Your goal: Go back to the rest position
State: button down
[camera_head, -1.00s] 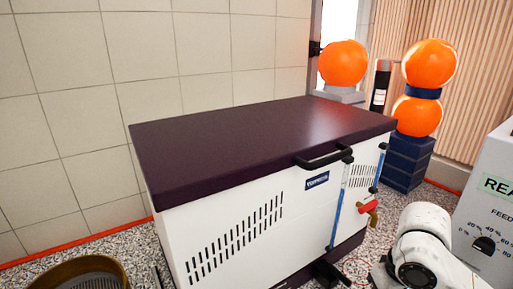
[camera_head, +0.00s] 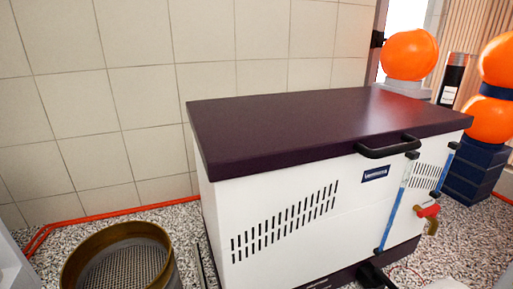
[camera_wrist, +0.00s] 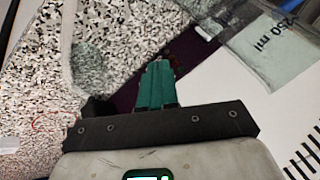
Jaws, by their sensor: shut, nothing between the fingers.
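My gripper (camera_wrist: 157,68) shows in the wrist view with its two teal fingers together and nothing between them. It points over the speckled floor and a dark purple edge. The task names no other object.
A white cabinet (camera_head: 290,215) with a dark purple lid (camera_head: 320,118) and black handle fills the middle. A sieve (camera_head: 118,262) sits at the lower left. Orange balls (camera_head: 410,54) stand behind at right. A see-through item marked 250 ml (camera_wrist: 285,45) is at the wrist view's upper right.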

jog(key=s+d+f+g+h+b, duration=0.1)
jog(key=s+f+g, duration=0.1)
jog(key=s+f, duration=0.9)
jog(key=s+d+f+g+h, duration=0.1)
jog(key=s+d+f, duration=0.2)
jog(key=s, duration=0.3)
jog(key=s+d+f+g+h+b, duration=0.1)
jog(key=s+d+f+h, duration=0.1)
jog(key=s+d, duration=0.4)
jog(key=shift+s+f+h, duration=0.3)
jog(key=shift+s+f, duration=0.1)
jog(key=shift+f, duration=0.45)
